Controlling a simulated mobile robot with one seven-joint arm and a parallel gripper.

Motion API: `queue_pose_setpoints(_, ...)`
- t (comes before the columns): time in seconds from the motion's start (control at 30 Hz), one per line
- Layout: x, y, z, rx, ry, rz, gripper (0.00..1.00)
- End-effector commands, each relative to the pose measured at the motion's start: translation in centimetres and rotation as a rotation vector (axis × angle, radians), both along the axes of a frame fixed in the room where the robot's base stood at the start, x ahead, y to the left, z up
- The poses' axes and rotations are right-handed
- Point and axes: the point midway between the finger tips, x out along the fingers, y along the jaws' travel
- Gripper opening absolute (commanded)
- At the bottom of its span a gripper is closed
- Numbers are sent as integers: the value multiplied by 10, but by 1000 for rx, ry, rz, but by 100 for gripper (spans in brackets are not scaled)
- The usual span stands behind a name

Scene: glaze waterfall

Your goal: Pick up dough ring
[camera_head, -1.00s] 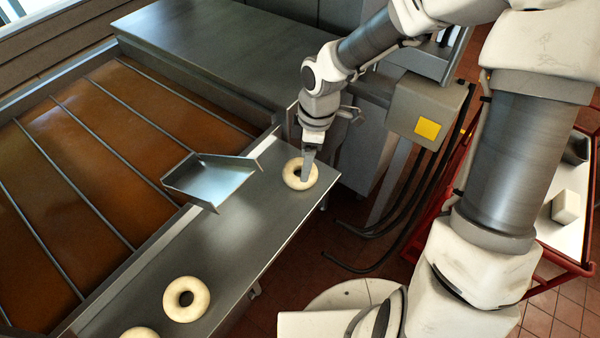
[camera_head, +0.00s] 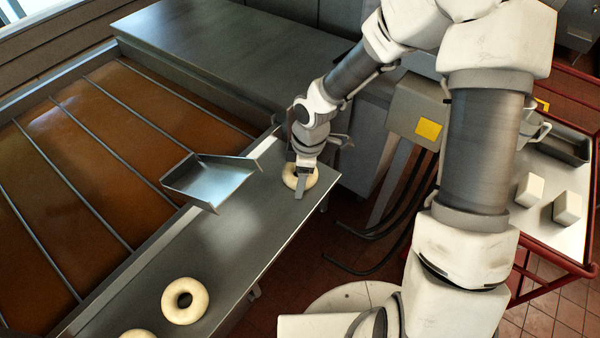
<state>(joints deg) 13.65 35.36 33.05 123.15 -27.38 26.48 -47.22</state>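A pale dough ring (camera_head: 313,181) lies on the far end of the narrow steel shelf (camera_head: 240,225). My gripper (camera_head: 300,189) points down at this ring, with a finger in front of its near side and hiding part of it. I see one finger clearly; the other is hidden, so I cannot tell whether the gripper is open or shut or whether it touches the ring. A second dough ring (camera_head: 185,317) lies flat near the shelf's front end. A third ring (camera_head: 138,334) is cut off by the bottom edge of the picture.
A steel scoop-like tray (camera_head: 208,181) sits at the shelf's left edge beside a wide vat of brown liquid (camera_head: 90,190) with metal bars. A grey box with a yellow label (camera_head: 428,130) stands right of my gripper. A red-framed cart (camera_head: 555,235) holds white blocks.

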Motion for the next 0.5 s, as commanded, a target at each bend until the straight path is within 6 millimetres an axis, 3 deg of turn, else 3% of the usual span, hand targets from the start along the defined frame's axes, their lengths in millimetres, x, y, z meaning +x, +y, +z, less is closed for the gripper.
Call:
queue_pose_setpoints(0.03, 0, 0, 0, 0, 0, 0, 52)
queue_pose_setpoints(0.33, 0, 0, 0, 0, 0, 0, 0)
queue_pose_setpoints(0.5, 0, 0, 0, 0, 0, 0, 0)
